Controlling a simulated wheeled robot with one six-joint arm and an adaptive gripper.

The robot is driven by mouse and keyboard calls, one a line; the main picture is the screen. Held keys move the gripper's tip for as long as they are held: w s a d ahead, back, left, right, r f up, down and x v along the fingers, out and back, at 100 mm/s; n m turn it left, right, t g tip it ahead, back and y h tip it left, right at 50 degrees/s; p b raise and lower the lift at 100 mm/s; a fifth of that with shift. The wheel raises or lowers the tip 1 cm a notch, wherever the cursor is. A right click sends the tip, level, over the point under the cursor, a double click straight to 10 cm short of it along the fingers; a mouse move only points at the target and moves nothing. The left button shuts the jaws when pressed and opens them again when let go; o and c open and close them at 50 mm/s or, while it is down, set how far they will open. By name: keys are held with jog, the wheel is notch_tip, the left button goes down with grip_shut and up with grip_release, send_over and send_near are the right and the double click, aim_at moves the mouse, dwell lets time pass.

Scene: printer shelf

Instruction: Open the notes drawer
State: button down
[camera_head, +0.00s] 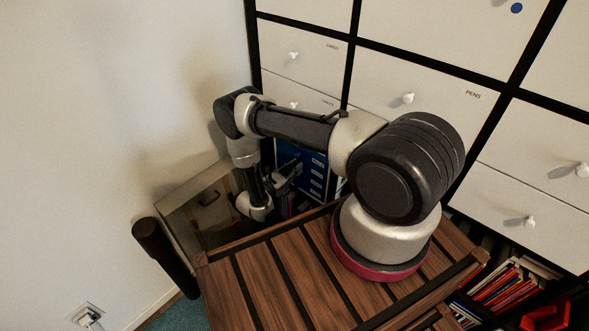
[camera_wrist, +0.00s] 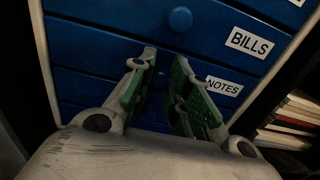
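The blue drawer cabinet (camera_head: 316,172) stands in a low shelf compartment behind my arm in the head view, partly covered by it. In the wrist view the notes drawer (camera_wrist: 85,88) has a white NOTES label (camera_wrist: 224,86), partly hidden by my right finger. Its knob is not clearly visible. My gripper (camera_wrist: 165,54) is close in front of the drawer, with its green-padded fingers apart and blue drawer front showing between them. I cannot tell whether the fingers touch anything. The drawer front looks flush with the others.
The bills drawer (camera_wrist: 110,12) with its round blue knob (camera_wrist: 180,19) is just above. Books (camera_wrist: 290,120) stand right of the cabinet. White shelf drawers surround the compartment, including the pens drawer (camera_head: 440,100). A wall (camera_head: 110,120) bounds the left side.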

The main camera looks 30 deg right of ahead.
jog(key=v, duration=1.6)
jog(key=shift+a, duration=0.4)
jog(key=shift+s, duration=0.1)
jog(key=c, duration=1.3)
grip_release()
jog(key=shift+c, duration=0.2)
jog(key=shift+a, duration=0.1)
jog(key=v, duration=1.1)
jog(key=shift+s+a, duration=0.25)
jog(key=shift+a, duration=0.1)
